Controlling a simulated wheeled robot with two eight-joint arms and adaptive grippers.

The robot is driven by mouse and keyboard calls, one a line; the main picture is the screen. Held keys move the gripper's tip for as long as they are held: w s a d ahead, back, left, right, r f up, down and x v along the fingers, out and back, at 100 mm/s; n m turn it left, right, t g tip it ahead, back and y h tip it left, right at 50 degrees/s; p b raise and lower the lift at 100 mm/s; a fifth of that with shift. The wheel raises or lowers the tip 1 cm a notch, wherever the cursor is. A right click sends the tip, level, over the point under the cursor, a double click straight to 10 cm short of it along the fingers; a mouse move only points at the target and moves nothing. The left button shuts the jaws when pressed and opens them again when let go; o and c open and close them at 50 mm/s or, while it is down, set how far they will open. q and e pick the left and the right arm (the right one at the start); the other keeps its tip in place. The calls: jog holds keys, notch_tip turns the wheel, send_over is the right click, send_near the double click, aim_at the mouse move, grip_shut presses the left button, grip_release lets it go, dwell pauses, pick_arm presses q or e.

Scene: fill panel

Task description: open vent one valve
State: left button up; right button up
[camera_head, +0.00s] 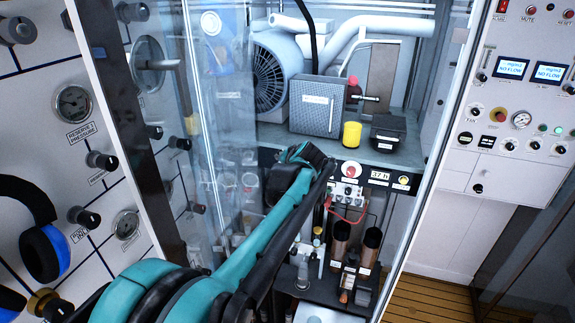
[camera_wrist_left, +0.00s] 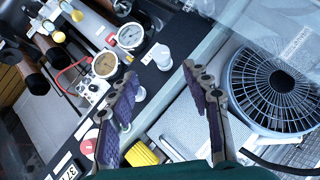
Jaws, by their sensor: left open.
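My left gripper (camera_wrist_left: 162,72) is open and empty in the left wrist view, its two purple-padded fingers spread apart. In the head view the left gripper (camera_head: 305,154) is inside the glass-fronted cabinet, mostly hidden by its own teal arm. A white knob-like fitting (camera_wrist_left: 160,54) stands on a dark panel just beyond the fingertips, and I see no contact. Two round gauges, one white-faced (camera_wrist_left: 131,36) and one tan-faced (camera_wrist_left: 105,65), sit beside it. I cannot tell which part is the vent one valve, as most labels are too small to read.
A round fan (camera_wrist_left: 272,88) and grey mesh box (camera_head: 316,106) stand on the shelf. A yellow cylinder (camera_head: 352,135) and black box (camera_head: 388,133) are nearby. The glass pane (camera_head: 215,90) and cabinet frame (camera_head: 432,160) bound the space. Headphones (camera_head: 38,235) hang at left.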

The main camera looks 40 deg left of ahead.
pick_arm(q)
jog(key=f+m+y+b, duration=0.1)
jog(key=w+a+f+y+b, duration=0.1)
jog(key=f, duration=0.1)
jog(key=a+f+m+y+b, duration=0.1)
jog(key=f, duration=0.1)
jog(key=shift+w+f+m+b, duration=0.1)
jog(key=shift+w+m+b, duration=0.2)
jog(key=shift+b, duration=0.05)
jog(key=w+a+m+y+b, duration=0.2)
jog(key=w+a+f+m+t+y+b, duration=0.1)
jog(key=w+a+m+y, duration=0.1)
jog(key=w+a+y, duration=0.1)
jog(key=shift+w+a+f+b, duration=0.15)
jog(key=shift+w+a+b, duration=0.05)
jog(key=shift+b, duration=0.15)
